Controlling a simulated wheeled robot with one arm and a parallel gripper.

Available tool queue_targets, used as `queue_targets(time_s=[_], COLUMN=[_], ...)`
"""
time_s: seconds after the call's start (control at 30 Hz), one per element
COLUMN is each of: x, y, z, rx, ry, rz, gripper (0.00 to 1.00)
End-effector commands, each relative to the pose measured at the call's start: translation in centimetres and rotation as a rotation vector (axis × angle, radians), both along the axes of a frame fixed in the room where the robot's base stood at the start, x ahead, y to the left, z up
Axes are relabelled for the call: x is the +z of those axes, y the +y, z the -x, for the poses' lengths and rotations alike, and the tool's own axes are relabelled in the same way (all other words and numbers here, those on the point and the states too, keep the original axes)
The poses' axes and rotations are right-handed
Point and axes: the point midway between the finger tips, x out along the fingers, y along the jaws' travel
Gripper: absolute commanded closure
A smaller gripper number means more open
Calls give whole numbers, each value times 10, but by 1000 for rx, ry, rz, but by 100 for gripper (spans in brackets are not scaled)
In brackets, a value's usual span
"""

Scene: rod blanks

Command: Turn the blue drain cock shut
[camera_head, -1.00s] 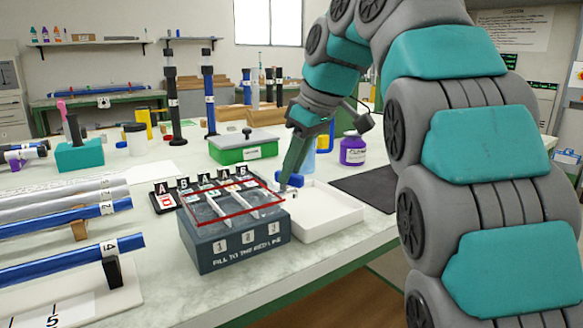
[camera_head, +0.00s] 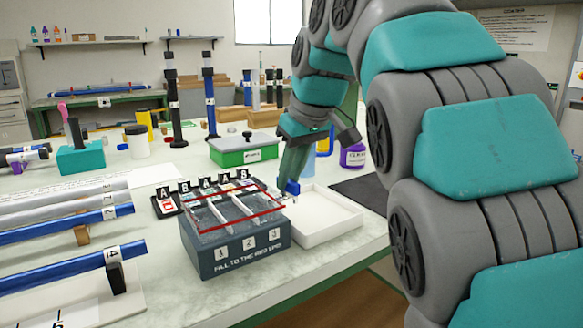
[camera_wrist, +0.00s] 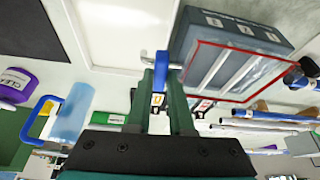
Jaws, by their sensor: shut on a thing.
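The blue drain cock (camera_head: 292,188) sits at the right end of a dark grey box (camera_head: 240,252) with clear compartments and a red line around them. My gripper (camera_head: 288,177) comes down from above onto the cock. In the wrist view, my gripper's green fingers (camera_wrist: 162,72) are closed on both sides of the blue handle (camera_wrist: 160,75), which is partly hidden between them. A short grey spout (camera_wrist: 147,57) sticks out beside the handle, over the white tray (camera_wrist: 110,35). I cannot tell whether the valve is fully closed.
The white tray (camera_head: 335,222) stands against the box's right side. A green box (camera_head: 240,157), a purple jar (camera_head: 352,155) and a dark mat (camera_head: 362,192) lie behind. Blue and grey rods (camera_head: 70,230) lie at left. Letter cards (camera_head: 193,188) stand behind the box.

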Motion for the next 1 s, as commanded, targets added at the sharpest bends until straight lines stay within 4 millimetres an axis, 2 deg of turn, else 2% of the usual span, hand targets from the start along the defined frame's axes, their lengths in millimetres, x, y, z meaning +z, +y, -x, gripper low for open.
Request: queue_targets(time_s=[0.17, 0.47, 0.5, 0.77, 1.0], x=[1, 1, 0, 0, 0], y=[1, 1, 1, 1, 1], z=[2, 1, 1, 1, 1], rx=[-89, -100, -100, -100, -99], ry=[1, -1, -1, -1, -1], rz=[-1, -2, -2, -1, 0], gripper=[100, 100, 79, 50, 50])
